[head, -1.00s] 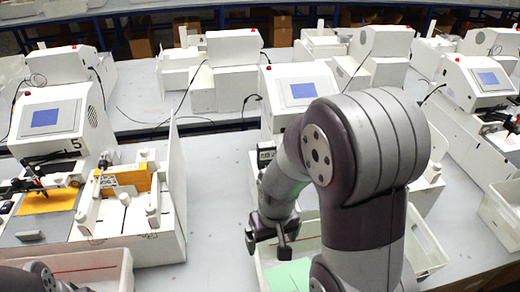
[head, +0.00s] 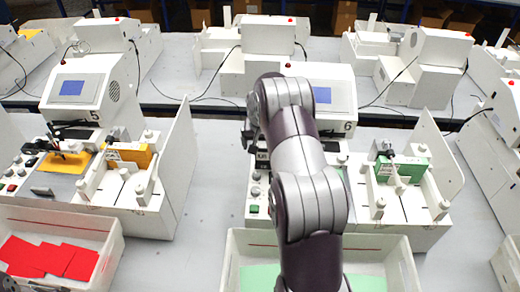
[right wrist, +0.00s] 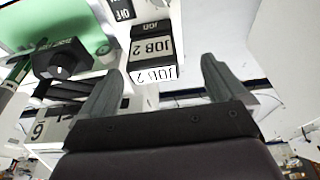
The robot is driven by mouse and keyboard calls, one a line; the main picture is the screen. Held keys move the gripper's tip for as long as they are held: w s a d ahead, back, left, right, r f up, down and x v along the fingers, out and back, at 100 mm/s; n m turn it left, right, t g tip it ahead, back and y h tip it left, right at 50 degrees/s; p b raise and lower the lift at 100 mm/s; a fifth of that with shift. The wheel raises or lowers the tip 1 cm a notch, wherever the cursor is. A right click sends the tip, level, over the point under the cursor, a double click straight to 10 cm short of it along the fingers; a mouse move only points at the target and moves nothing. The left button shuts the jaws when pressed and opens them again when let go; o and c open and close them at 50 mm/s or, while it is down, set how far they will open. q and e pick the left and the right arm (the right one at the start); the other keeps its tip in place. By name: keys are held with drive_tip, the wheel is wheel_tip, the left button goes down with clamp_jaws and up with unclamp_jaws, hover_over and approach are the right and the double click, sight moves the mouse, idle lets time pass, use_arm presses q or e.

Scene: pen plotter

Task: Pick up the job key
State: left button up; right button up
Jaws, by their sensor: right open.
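A small block with two faces marked JOB 2 (right wrist: 152,48), which looks like the job key, shows upside down in the right wrist view. It sits by a panel marked OFF, beside the plotter numbered 6 (head: 322,95). My right gripper (right wrist: 160,88) is open and empty, with one dark finger on each side of the picture. The block's near end appears between the fingertips, and I see no contact. In the head view my right gripper (head: 252,132) is at the left front of plotter 6, partly hidden by my arm. The block is not clear there. My left gripper is not in view.
In the head view, a white bin (head: 400,262) with green sheets stands in front of plotter 6. A bin with red sheets (head: 50,258) is at left. Plotter 5 (head: 90,85) stands left.

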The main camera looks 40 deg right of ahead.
sight(264, 151)
drive_tip(key=d+f+p, duration=0.2)
drive_tip(key=f+p, duration=0.1)
drive_tip(key=shift+w+d, duration=0.1)
drive_tip(key=shift+d, duration=0.05)
drive_tip(key=shift+a+x, duration=0.2)
drive_tip(key=shift+x, duration=1.05)
drive_tip(key=shift+w+a+f, duration=0.1)
drive_tip(key=shift+w+f, duration=0.1)
drive_tip(key=shift+w, duration=0.1)
drive_tip(key=shift+s, duration=0.2)
drive_tip(key=c, duration=1.1)
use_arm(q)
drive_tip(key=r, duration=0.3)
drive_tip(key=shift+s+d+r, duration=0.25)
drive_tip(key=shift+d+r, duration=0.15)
use_arm(e)
drive_tip(key=shift+o, duration=0.2)
drive_tip(key=shift+w, duration=0.1)
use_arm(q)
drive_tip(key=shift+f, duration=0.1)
